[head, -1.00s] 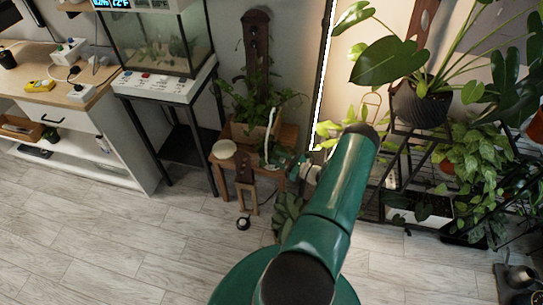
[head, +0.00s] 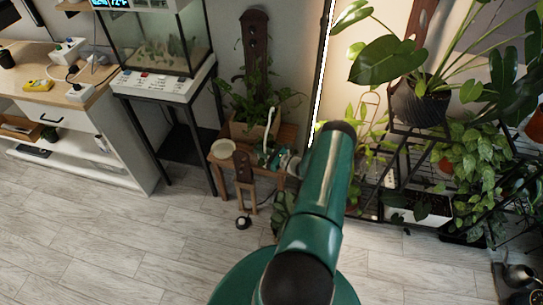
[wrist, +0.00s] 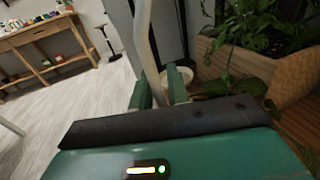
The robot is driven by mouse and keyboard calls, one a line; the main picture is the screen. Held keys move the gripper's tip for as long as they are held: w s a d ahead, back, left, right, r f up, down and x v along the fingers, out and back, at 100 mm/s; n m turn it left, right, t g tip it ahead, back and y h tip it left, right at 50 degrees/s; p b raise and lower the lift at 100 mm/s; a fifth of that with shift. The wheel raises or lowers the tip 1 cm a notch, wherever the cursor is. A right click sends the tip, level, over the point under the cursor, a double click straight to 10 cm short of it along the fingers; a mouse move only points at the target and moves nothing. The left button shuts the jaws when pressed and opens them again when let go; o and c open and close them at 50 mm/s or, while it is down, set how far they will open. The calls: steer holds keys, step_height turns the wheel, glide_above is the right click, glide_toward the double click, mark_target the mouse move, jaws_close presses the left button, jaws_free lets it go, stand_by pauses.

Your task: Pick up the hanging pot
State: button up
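A pale cord or strap, like a hanger loop, rises at the front of the wooden bench in the head view (head: 268,132). In the wrist view the cord (wrist: 146,42) runs down between the two green fingers of my gripper (wrist: 160,92). The fingers stand apart with a gap, and I cannot tell whether the left one touches the cord. In the head view my gripper (head: 289,163) is at the bench's right front, mostly hidden by my arm. The body of the hanging pot cannot be made out clearly.
A wooden planter (wrist: 235,62) with leafy plants stands close on the right. A plant rack (head: 398,175) is to the right.

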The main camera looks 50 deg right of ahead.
jaws_close()
steer(key=shift+r, duration=0.2)
